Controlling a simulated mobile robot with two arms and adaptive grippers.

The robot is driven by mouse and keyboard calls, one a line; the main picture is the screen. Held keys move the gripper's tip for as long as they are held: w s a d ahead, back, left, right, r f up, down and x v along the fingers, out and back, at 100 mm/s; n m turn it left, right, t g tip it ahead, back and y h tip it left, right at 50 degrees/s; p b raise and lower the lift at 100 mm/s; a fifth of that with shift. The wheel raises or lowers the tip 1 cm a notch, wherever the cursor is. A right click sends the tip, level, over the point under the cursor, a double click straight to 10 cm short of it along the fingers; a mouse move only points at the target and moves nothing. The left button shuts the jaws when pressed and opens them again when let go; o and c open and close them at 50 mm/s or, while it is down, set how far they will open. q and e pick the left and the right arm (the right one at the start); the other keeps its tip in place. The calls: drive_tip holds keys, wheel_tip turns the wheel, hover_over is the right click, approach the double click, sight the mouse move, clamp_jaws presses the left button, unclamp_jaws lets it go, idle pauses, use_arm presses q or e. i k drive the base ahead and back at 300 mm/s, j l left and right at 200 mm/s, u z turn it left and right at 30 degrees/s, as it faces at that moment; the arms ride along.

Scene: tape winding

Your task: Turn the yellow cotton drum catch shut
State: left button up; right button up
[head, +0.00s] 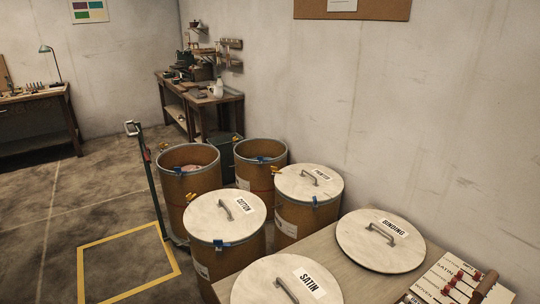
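The cotton drum (236,264) stands in the lower middle of the head view. It is a brown drum with a pale round lid (207,222) marked COTTON and a grey bar handle. A small yellow catch (190,197) shows at the left back of its rim and seems to stick outward. It is too small to tell its exact state. A blue catch (222,245) sits on the front of the same rim. Neither of my grippers is in view.
A lidded drum (296,218) stands right behind the cotton drum. Two open drums (190,190) (260,150) stand farther back. SATIN (258,284) and BINDING (370,258) lids are at front right. A green-posted trolley (152,185) stands left. Floor inside the yellow outline (100,240) is clear.

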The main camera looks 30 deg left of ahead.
sight(189, 197)
drive_tip(key=i+j, duration=0.1)
drive_tip(key=j, duration=1.25)
drive_tip(key=i+j, duration=0.15)
drive_tip(key=j, duration=0.55)
drive_tip(key=i+j, duration=0.1)
drive_tip(key=j, duration=0.6)
